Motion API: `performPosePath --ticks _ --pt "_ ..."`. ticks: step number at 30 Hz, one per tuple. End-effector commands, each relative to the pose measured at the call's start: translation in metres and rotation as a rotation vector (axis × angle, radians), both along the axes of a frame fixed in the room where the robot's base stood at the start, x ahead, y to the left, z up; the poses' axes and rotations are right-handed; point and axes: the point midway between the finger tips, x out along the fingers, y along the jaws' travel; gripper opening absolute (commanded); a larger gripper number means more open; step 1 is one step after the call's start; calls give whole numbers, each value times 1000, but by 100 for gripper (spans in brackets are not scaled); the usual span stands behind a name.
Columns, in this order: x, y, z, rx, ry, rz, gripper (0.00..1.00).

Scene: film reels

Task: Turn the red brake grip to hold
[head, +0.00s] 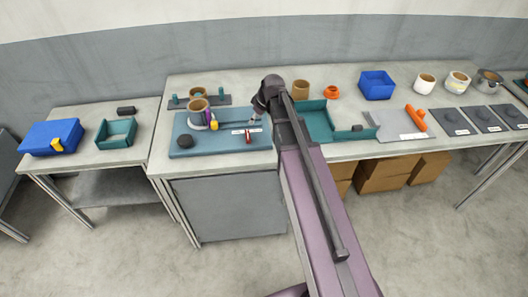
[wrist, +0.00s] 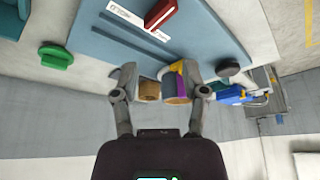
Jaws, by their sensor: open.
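The red brake grip (head: 248,137) stands on the blue-grey panel (head: 222,147), beside a white label strip whose lettering is too small to read. In the wrist view the red grip (wrist: 161,12) lies at the top edge, partly cut off, slanted between two white label parts (wrist: 124,14). My gripper (wrist: 157,75) is open and empty, with its fingers spread and apart from the grip. In the head view my gripper (head: 258,112) is near the panel's right back part, partly hidden by my arm.
A teal tray (head: 313,123) stands right of the panel. A green knob (wrist: 56,56) shows in the wrist view.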

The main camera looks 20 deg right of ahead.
Motion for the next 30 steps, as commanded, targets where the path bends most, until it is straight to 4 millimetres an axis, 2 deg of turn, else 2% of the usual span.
performPosePath --ticks 1,5,30 --pt "-2 -1 9 0 0 0 57" --pt "-6 -4 19 0 0 0 57" --pt "-121 23 9 -45 250 -337 57"
